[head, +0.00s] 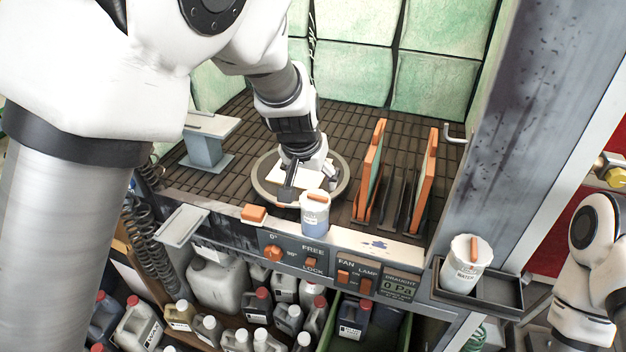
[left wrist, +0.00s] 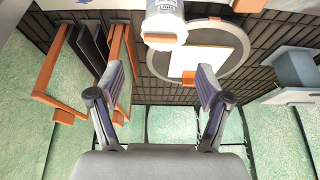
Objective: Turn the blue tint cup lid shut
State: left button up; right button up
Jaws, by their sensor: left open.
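The blue tint cup (head: 315,218) stands on the front ledge of the booth, upright, with blue liquid showing through its wall. Its white lid (head: 315,198) sits on top and has an orange bar. In the left wrist view the cup (left wrist: 165,14) is at the top centre, with its lid (left wrist: 163,40) facing the jaws. My left gripper (left wrist: 163,80) is open and empty, its fingers spread wide, apart from the lid. In the head view the left gripper (head: 302,186) is just behind the cup, over the turntable. My right gripper is out of view.
A round turntable (head: 262,186) with a white panel (left wrist: 215,62) is behind the cup. An orange-framed rack (head: 372,165) stands to its right. A water cup (head: 466,262) sits in a side tray (head: 508,292). An orange block (head: 254,213) is left of the cup.

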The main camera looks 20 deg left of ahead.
aim_at(316, 195)
pick_arm(q)
jog(key=x, duration=0.3)
jog(key=p+x, duration=0.1)
jog(key=x, duration=0.2)
jog(key=w+x, duration=0.1)
jog(key=x, duration=0.1)
jog(key=shift+w+a+f, duration=0.1)
jog(key=shift+w+a, duration=0.15)
jog(key=shift+a, duration=0.15)
jog(key=shift+f, duration=0.1)
jog(key=shift+s+d+r, duration=0.25)
jog(key=shift+s, duration=0.35)
jog(key=shift+w+a+f, duration=0.1)
jog(key=shift+w+f, duration=0.1)
jog(key=shift+w, duration=0.1)
jog(key=c, duration=1.2)
jog(key=shift+s, duration=0.1)
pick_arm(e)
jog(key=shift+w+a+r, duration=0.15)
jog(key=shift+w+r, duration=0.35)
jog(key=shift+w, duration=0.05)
